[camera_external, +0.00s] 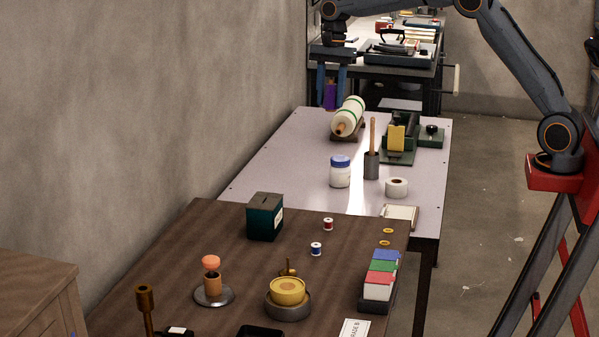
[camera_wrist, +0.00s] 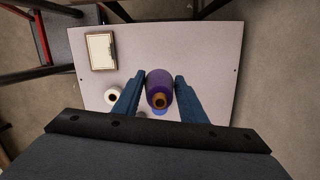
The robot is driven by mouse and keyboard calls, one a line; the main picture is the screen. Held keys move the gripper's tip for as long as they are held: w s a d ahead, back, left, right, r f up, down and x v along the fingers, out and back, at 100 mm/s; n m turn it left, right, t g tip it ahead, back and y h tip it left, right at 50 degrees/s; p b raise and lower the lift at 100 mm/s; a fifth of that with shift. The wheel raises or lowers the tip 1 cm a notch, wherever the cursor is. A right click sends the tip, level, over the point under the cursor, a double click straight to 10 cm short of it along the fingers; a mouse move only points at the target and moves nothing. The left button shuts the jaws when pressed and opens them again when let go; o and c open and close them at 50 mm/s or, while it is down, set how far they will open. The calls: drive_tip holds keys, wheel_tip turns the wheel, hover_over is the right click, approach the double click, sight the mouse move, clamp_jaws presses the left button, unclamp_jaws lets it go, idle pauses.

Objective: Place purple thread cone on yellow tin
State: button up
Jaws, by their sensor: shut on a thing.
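The purple thread cone (camera_external: 330,95) is held between the fingers of my gripper (camera_external: 331,88), above the far left end of the pale table. In the wrist view the purple thread cone (camera_wrist: 158,84) sits between the two blue fingers of my gripper (camera_wrist: 158,92), with its brown end showing. A round yellow tin-like thing (camera_external: 288,287) sits in a grey round dish on the brown table in front, well apart from my gripper. The yellow tin is not seen in the wrist view.
The pale table (camera_external: 290,160) holds a white roller (camera_external: 349,116), a blue-lidded jar (camera_external: 340,172), a dark cup with a stick (camera_external: 371,165) and a white roll (camera_external: 396,187). The brown table holds a green box (camera_external: 264,216), spools, a stand (camera_external: 213,295) and a card holder (camera_external: 380,281).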

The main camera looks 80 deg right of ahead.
drive_tip(key=w+a, duration=0.3)
drive_tip(key=a, duration=0.7)
drive_tip(key=w+a, duration=0.4)
drive_tip(key=a, duration=0.5)
drive_tip(key=m+b, duration=0.1)
drive_tip(key=m, duration=0.1)
hover_over(283, 289)
wheel_tip(283, 289, down, 2)
drive_tip(key=f, duration=0.4)
drive_tip(key=f+p, duration=0.1)
drive_tip(key=f, duration=0.8)
drive_tip(key=shift+s+d+f, duration=0.15)
drive_tip(key=shift+d+f, duration=0.05)
drive_tip(key=shift+d, duration=0.2)
drive_tip(key=shift+f, duration=0.15)
drive_tip(key=o, duration=1.2)
drive_tip(key=shift+c, duration=0.2)
